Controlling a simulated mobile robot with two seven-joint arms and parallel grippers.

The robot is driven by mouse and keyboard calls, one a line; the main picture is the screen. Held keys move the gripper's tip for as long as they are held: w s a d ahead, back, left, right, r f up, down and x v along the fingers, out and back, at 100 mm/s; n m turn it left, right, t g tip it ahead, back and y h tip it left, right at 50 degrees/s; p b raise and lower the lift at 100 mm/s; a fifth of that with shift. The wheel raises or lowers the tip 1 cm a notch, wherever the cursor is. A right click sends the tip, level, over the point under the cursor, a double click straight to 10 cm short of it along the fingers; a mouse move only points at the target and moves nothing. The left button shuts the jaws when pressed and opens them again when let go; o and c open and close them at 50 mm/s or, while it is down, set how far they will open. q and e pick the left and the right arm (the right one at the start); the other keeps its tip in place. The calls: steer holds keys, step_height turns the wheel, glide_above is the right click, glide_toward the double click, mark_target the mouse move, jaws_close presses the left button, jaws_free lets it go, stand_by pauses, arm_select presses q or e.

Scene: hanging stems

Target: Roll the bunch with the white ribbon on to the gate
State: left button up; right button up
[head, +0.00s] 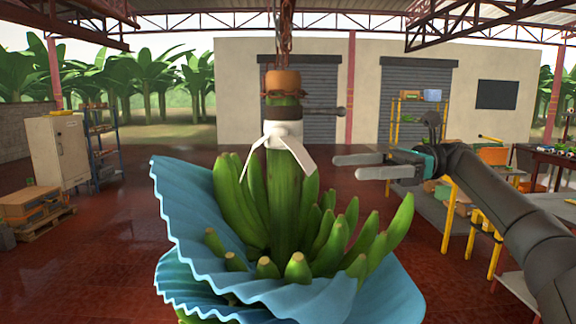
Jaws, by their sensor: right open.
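The banana bunch (284,205) with the white ribbon (283,133) hangs upright right in front of me in the head view. The ribbon is tied round its stem, with loose tails hanging down. Blue wavy sheets (185,210) wrap the lower fruit. A chain (284,30) holds the stem from above, and a dark bar with a round knob (341,111) sticks out to the right above the ribbon. My right gripper (347,166) is open and empty, its fingers pointing left, apart from the stem. My left gripper is out of view. I cannot make out a gate for certain.
Yellow-framed tables (460,205) stand on the right, and a yellow shelf (415,118) stands by the back wall. A pale cabinet (58,150) and a blue rack (101,140) stand at the left. The red floor (110,250) is bare left of the bunch.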

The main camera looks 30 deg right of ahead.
mark_target(381, 203)
steer(key=shift+p+v, duration=0.55)
steer(key=shift+v, duration=0.35)
steer(key=shift+r+p+v, duration=0.2)
steer(key=shift+p+v, duration=0.7)
steer(key=shift+s+d+f+p, duration=0.1)
steer(key=shift+s+d+p, duration=0.15)
steer(key=shift+d+p, duration=0.3)
steer(key=shift+f, duration=0.1)
steer(key=shift+b, duration=0.3)
